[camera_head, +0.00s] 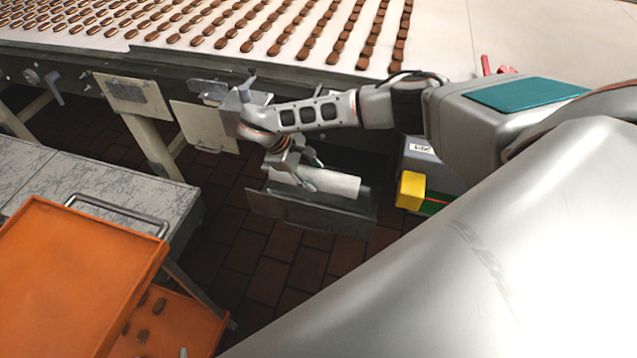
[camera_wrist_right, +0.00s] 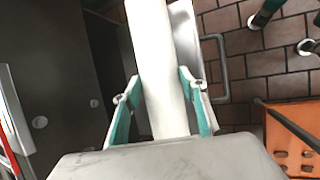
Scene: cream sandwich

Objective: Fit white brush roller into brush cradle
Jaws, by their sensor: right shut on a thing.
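The white brush roller (camera_head: 338,185) lies roughly level under my right arm in the head view. My right gripper (camera_head: 298,174) is shut on it near its left part. In the right wrist view the roller (camera_wrist_right: 157,60) runs up the picture between the two teal-padded fingers (camera_wrist_right: 160,105). A grey metal tray with a front panel (camera_head: 300,212) and a handle is just below the roller; it appears to be the brush cradle. Whether the roller touches it or hangs above it I cannot tell. My left gripper is not in view.
A conveyor (camera_head: 440,40) with rows of chocolate-coated pieces runs along the back. Orange trays (camera_head: 70,275) and a grey metal table (camera_head: 40,165) stand at the left. A yellow block (camera_head: 410,190) is right of the roller. Brown tiled floor (camera_head: 265,270) is open in front.

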